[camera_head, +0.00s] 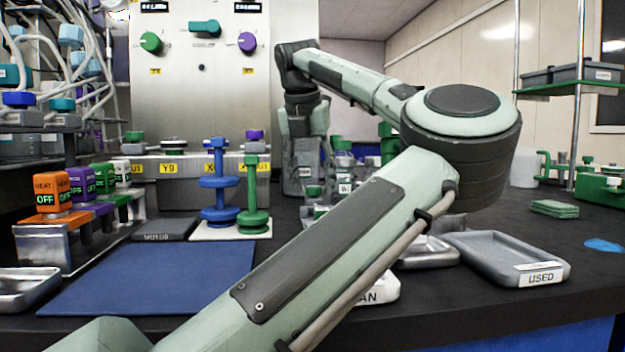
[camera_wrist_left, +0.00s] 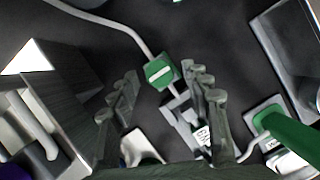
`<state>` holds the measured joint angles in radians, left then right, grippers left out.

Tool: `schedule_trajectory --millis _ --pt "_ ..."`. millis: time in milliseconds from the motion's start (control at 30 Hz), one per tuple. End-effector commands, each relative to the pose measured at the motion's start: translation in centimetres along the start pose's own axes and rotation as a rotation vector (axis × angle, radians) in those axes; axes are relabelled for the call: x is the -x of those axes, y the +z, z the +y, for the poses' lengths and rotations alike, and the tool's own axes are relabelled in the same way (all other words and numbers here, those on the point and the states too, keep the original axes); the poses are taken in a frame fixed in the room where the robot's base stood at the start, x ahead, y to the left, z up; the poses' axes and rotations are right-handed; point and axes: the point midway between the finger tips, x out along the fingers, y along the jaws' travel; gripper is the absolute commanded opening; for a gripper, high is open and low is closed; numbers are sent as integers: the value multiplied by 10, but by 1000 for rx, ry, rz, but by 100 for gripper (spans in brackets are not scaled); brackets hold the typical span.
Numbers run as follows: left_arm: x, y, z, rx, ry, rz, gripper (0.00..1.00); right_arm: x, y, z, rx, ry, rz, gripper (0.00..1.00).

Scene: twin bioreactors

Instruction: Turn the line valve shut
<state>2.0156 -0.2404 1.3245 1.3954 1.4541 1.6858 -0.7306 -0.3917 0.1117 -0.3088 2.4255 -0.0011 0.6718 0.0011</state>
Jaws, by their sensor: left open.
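A small green block with a white bar on top (camera_wrist_left: 160,73), which looks like the line valve, sits on a tube line in the left wrist view. A grey tube runs into it from the upper left, and a pale fitting continues below it. My left gripper (camera_wrist_left: 163,84) is open, with its two fingers apart on either side of the green block in that picture. I cannot tell how far above it they are. In the head view my left gripper (camera_head: 303,188) points down behind the bench items, its fingertips hard to make out. My right gripper is out of view.
A steel panel (camera_head: 175,90) with a teal handle (camera_head: 205,28) and knobs stands behind. Blue (camera_head: 219,183) and green (camera_head: 254,197) stacked-disc stands are left of the gripper. A tray marked USED (camera_head: 510,262) lies right. The blue mat (camera_head: 150,275) is clear.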

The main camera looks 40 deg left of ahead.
Motion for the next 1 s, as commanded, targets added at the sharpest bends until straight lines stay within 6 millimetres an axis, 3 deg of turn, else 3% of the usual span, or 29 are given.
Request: schedule_trajectory --millis 267,700,1000 --pt "16 1 0 -1 0 -4 48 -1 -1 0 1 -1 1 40" --pt "102 0 0 0 -1 -3 48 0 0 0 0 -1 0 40" --pt "120 0 0 0 0 1 48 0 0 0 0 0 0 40"
